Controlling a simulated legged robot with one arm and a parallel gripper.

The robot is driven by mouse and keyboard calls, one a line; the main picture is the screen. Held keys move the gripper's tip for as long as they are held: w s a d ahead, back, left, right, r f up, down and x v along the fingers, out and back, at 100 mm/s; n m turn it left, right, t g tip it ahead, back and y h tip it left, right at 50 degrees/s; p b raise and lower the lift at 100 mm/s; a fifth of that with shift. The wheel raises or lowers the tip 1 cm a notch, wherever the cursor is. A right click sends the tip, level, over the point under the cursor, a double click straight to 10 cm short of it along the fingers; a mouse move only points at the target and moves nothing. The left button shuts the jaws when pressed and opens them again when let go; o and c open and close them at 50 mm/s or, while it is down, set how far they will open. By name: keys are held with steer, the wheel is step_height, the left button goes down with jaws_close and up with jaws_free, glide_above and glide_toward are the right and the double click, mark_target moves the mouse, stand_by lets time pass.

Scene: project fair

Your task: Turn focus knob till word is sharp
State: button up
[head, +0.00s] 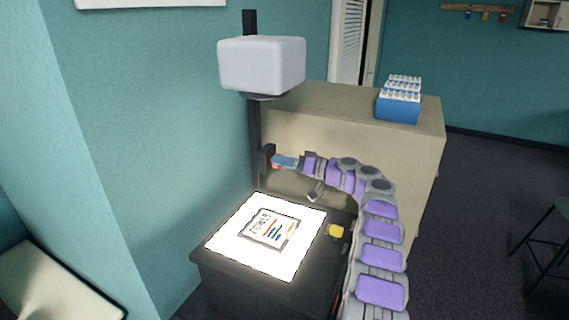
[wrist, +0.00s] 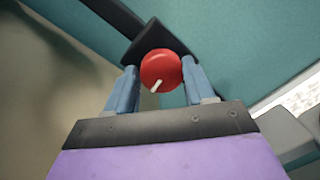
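The overhead projector has a black body with a brightly lit stage (head: 225,245) and a pale grey head (head: 262,66) on a dark post. A framed sheet (head: 262,236) with a dark word and coloured strokes lies on the stage. The red focus knob (wrist: 161,70) shows in the wrist view, its white pointer mark aimed down and left. It sits on a dark bracket (wrist: 140,38) on the post. My gripper (wrist: 161,82) has its blue fingers either side of the knob, seeming to touch it. In the head view my gripper (head: 284,162) mostly hides the knob. No projected word is in view.
A beige cabinet (head: 350,135) stands behind my arm, with a blue rack (head: 398,108) on top. A teal wall is close on the left. Dark floor (head: 480,200) is open at right, with a stool (head: 548,240).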

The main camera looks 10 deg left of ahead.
steer(key=c, duration=0.6)
steer(key=shift+o, duration=0.2)
steer(key=shift+f+m+p, duration=0.1)
steer(key=shift+m+p, duration=1.3)
steer(key=shift+m, duration=1.1)
steer(key=o, duration=0.9)
steer(key=shift+w+f, duration=0.1)
steer(key=shift+c, duration=0.2)
steer(key=shift+o, duration=0.8)
steer(key=p+v, duration=0.1)
steer(key=v, duration=1.6)
steer(key=shift+d+f+p, duration=0.25)
steer(key=shift+d+p, duration=0.05)
steer(key=shift+p, duration=0.1)
